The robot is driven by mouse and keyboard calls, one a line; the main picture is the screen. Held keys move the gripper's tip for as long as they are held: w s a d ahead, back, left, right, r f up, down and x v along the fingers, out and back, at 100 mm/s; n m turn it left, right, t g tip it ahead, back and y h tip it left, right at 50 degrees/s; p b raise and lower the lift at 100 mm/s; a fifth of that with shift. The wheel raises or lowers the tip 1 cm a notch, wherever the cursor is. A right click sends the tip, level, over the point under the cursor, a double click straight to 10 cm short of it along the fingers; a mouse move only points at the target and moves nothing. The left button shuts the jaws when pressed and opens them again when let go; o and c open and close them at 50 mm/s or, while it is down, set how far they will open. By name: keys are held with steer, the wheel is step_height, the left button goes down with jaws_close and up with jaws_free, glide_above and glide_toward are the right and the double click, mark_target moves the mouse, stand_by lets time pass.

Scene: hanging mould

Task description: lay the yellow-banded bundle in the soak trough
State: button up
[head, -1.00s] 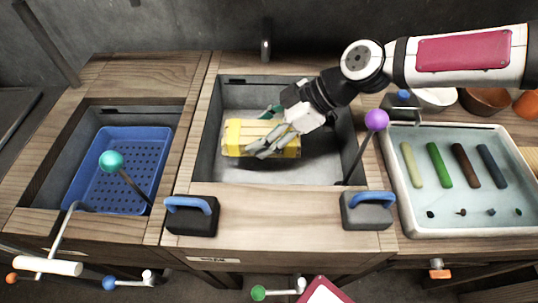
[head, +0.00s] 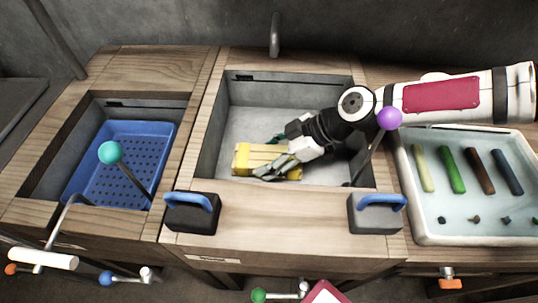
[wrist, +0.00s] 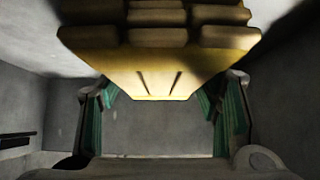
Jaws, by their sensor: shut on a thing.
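The yellow-banded bundle (head: 243,158) is a blocky stack with pale tan pieces under yellow bands. It is inside the grey middle trough (head: 245,94), near its front wall. My gripper (head: 277,167) comes in from the right and is shut on the bundle. In the wrist view the bundle (wrist: 160,75) sits between the two green-padded fingers (wrist: 160,108), with trough floor showing beyond it. I cannot tell whether the bundle's underside touches the floor; the front wall hides its lower edge.
A blue perforated basket (head: 92,180) sits in the left basin. Rods with a teal ball (head: 110,152) and a purple ball (head: 389,118) rise nearby. A pale tray (head: 455,222) with coloured sticks lies right.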

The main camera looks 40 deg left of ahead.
steer(key=o, duration=1.4)
steer(key=shift+p+v, duration=0.7)
steer(key=shift+v, duration=3.05)
